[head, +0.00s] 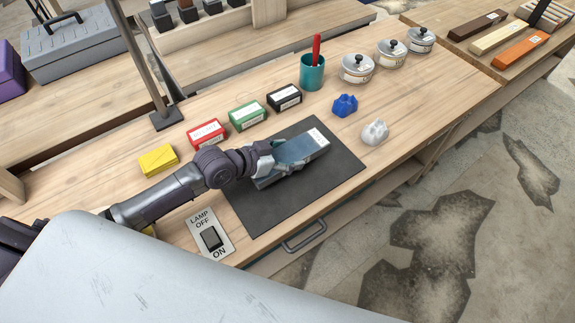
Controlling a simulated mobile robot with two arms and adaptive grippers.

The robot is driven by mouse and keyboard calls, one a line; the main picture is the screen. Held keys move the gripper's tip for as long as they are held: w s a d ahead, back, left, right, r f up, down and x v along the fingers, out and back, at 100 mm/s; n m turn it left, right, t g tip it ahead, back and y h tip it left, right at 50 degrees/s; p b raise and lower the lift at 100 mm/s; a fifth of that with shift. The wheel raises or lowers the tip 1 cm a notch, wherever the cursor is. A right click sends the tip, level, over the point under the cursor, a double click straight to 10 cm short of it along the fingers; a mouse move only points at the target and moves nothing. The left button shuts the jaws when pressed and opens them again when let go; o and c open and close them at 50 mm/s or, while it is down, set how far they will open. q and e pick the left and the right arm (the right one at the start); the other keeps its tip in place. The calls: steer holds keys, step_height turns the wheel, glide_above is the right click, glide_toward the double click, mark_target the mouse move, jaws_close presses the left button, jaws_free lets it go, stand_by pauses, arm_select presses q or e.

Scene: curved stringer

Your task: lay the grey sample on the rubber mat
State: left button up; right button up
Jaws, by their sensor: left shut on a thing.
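The grey sample (303,147) is a long blue-grey block with a white label at its far right end. It lies lengthwise over the black rubber mat (262,210) in the middle of the bench. My left gripper (271,165) comes in from the left and is shut on the sample's near left part, partly hiding it. The sample is within the mat's outline. I cannot tell whether it touches the mat or is held just above it. My right gripper is not in view.
Yellow (158,161), red (207,134), green (247,115) and black (284,97) boxes line the mat's far left side. A blue lump (345,105) and a white lump (375,132) sit to its right. A lamp switch (210,236) is near the front edge. A teal cup (312,75) stands behind.

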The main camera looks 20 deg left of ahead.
mark_target(287, 162)
arm_select(q)
step_height(287, 162, down, 3)
steer(key=shift+f+b, duration=0.1)
steer(key=shift+b, duration=1.05)
steer(key=o, duration=1.3)
steer(key=shift+o, duration=0.2)
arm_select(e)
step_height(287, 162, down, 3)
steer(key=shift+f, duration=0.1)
arm_select(q)
steer(key=v, duration=1.1)
steer(key=shift+s, duration=0.1)
steer(key=shift+s+a+r, duration=0.2)
steer(key=shift+s+r, duration=0.1)
steer(key=shift+r, duration=0.05)
